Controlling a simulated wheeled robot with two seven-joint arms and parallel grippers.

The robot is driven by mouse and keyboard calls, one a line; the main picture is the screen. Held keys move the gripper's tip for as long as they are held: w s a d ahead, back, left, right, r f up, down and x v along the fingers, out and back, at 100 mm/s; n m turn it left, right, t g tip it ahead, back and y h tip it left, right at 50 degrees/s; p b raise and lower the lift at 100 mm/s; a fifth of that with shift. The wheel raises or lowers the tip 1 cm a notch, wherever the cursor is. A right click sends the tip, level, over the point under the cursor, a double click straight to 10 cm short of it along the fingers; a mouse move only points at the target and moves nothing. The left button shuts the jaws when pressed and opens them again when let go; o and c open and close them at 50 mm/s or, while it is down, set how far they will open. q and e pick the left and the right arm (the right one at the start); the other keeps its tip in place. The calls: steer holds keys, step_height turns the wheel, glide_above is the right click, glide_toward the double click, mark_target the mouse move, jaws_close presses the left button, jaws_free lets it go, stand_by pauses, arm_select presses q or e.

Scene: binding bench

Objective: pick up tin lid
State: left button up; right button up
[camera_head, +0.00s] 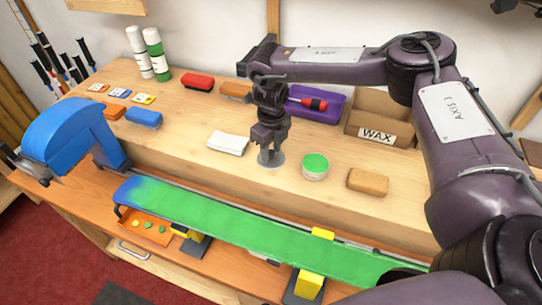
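A flat grey round lid (277,160) lies on the wooden bench, just left of an open tin (315,164) with green contents. My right gripper (267,152) points down right over the lid, its fingertips at or just above it and covering part of it. I cannot tell whether the fingers touch the lid, or how far apart they are.
A purple tray (314,105) and a WAX box (381,118) stand behind. A green board (230,224) runs along the front, with a blue machine (75,133) at left.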

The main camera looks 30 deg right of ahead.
jaws_close()
